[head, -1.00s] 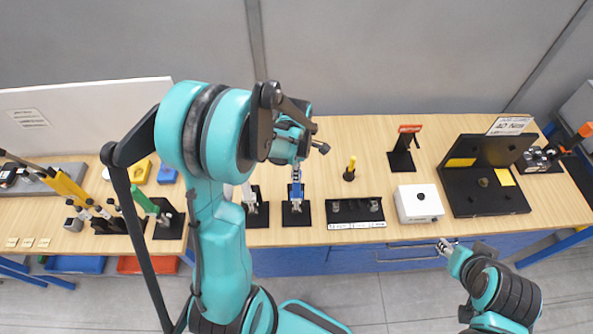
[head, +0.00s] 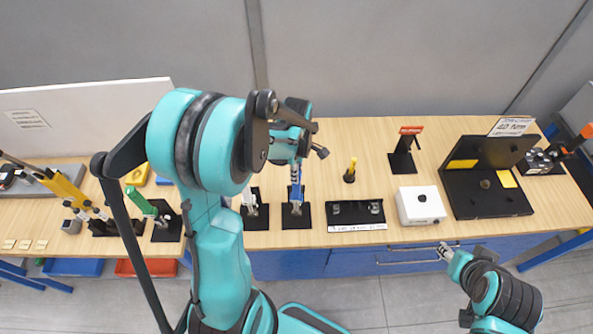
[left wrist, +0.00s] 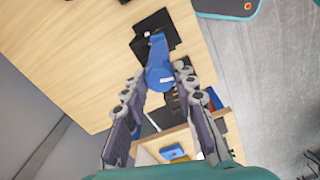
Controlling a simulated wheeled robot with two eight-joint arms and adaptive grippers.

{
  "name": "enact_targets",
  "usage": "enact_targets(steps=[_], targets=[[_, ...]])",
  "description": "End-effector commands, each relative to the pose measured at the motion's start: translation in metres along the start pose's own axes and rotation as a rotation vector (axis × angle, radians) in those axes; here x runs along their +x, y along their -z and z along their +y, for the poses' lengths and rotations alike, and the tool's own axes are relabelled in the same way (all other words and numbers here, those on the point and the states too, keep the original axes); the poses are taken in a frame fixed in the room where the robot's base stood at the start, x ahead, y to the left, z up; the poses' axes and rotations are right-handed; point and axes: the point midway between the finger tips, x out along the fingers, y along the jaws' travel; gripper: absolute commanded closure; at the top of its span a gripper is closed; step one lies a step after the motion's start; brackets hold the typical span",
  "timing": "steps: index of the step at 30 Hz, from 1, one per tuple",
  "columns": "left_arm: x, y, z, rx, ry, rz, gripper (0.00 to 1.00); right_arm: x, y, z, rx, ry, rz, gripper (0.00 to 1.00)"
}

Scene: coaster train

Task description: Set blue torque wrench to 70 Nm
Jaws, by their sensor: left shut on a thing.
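The blue torque wrench (head: 296,192) stands upright in a black stand (head: 296,217) near the front edge of the bench. My left gripper (head: 297,166) is over its upper end, coming down from above. In the left wrist view the blue wrench (left wrist: 160,68) lies between the two fingers of my left gripper (left wrist: 156,82), which is shut on it. The set value on its scale is too small to read. My right gripper (head: 445,250) is low at the front right, apart from the wrench; its jaw opening is too small to tell.
A white-grey tool (head: 249,199) stands in a black stand just left of the wrench. A green-handled tool (head: 140,200) is farther left. A black tray (head: 355,212) and a white box (head: 421,205) are to the right. A small yellow-topped tool (head: 351,170) stands behind the tray.

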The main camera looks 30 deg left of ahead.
Motion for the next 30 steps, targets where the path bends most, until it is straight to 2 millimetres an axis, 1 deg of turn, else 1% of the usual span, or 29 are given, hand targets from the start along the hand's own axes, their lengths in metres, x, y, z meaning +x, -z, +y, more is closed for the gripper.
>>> enact_targets(steps=[18,19,21,30], targets=[[-0.0003,-0.0002,0.0000,0.000,0.000,0.000,1.00,-0.0001,0.0001,0.0000,0.000,0.000,0.000,0.60],[-0.0003,-0.0002,0.0000,0.000,0.000,0.000,0.68,-0.0001,0.0000,0.0000,0.000,0.000,0.000,0.60],[-0.0002,-0.0002,0.0000,0.000,0.000,0.000,0.51,-0.0001,0.0000,0.0000,0.000,0.000,0.000,0.60],[-0.0009,-0.0001,0.0000,0.000,0.000,0.000,0.51,0.0000,0.0000,0.0000,0.000,0.000,0.000,0.60]])
